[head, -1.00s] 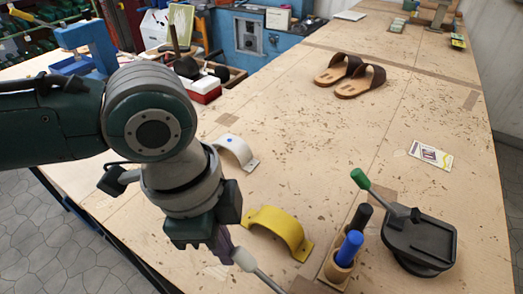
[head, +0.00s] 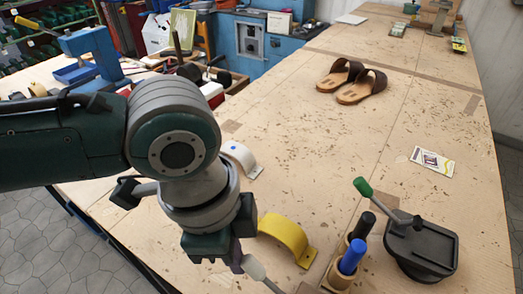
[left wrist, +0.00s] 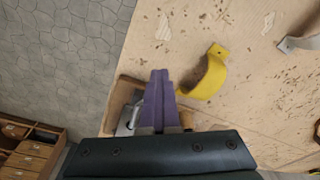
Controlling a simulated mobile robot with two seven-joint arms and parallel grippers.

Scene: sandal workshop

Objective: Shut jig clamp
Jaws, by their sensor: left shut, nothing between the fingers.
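A lever with a pale grey handle (head: 255,268) and thin metal rod shows at the bottom of the head view; its base is cut off. In the left wrist view a wooden block (left wrist: 124,100) with a metal fitting (left wrist: 128,122) lies partly behind my fingers; I cannot tell if this is the lever's base. My left gripper (head: 237,262) is shut and empty, its purple fingers beside the pale handle. Contact is unclear. The fingers also show in the left wrist view (left wrist: 159,85). A black stand (head: 422,250) with a green-handled lever (head: 363,187) stands at right. My right gripper is out of view.
A yellow curved strap (head: 287,234) and a white one (head: 241,157) lie near my left arm. A wooden holder (head: 336,277) with black and blue handles stands left of the black stand. Sandals (head: 357,88) lie farther back. The middle of the bench is clear.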

